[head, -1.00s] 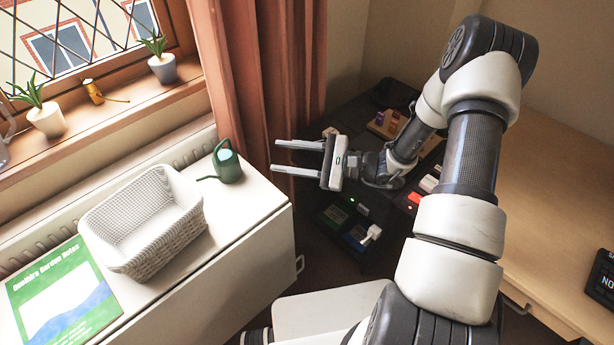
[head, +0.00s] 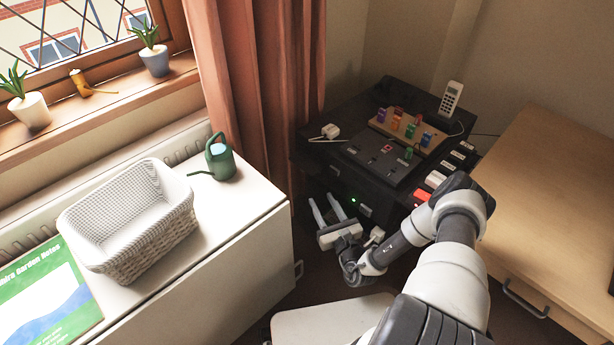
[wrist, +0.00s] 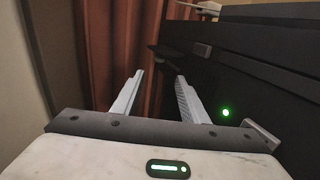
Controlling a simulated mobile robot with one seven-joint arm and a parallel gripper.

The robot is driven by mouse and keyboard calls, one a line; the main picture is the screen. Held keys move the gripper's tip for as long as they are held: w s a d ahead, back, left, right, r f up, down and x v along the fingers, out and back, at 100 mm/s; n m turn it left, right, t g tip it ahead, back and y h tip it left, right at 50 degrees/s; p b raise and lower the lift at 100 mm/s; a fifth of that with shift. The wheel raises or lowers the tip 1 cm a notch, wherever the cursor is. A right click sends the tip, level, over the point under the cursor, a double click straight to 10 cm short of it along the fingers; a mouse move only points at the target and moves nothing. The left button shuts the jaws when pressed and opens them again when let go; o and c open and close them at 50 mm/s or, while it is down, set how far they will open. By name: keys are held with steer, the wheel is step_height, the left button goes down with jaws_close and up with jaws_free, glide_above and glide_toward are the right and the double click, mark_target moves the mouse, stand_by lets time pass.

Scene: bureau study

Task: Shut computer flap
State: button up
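The computer appears to be the black case (head: 318,170) low beside the curtain, with a lit green light on its front. In the wrist view its dark front (wrist: 250,75) fills the right side, with the green light near my right finger. A dark piece (wrist: 168,53) juts left from the case beyond my fingertips; it may be the flap, but I cannot tell for certain. My gripper (head: 322,199) is open and empty in front of the case, fingers pointing toward the curtain side. In the wrist view my gripper (wrist: 160,76) shows both fingers apart with nothing between them.
A reddish curtain (head: 262,80) hangs behind the case. A white cabinet (head: 235,215) with a basket (head: 150,240) and a green watering can (head: 222,163) stands left. A wooden desk (head: 550,180) stands right. A peg board (head: 390,130) and a phone (head: 451,97) lie above the case.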

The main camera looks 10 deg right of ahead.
mark_target(306, 166)
steer(key=w+a+b, duration=0.2)
steer(key=w+b, duration=0.1)
steer(key=w, duration=1.1)
steer(key=shift+a, duration=0.35)
jaws_close()
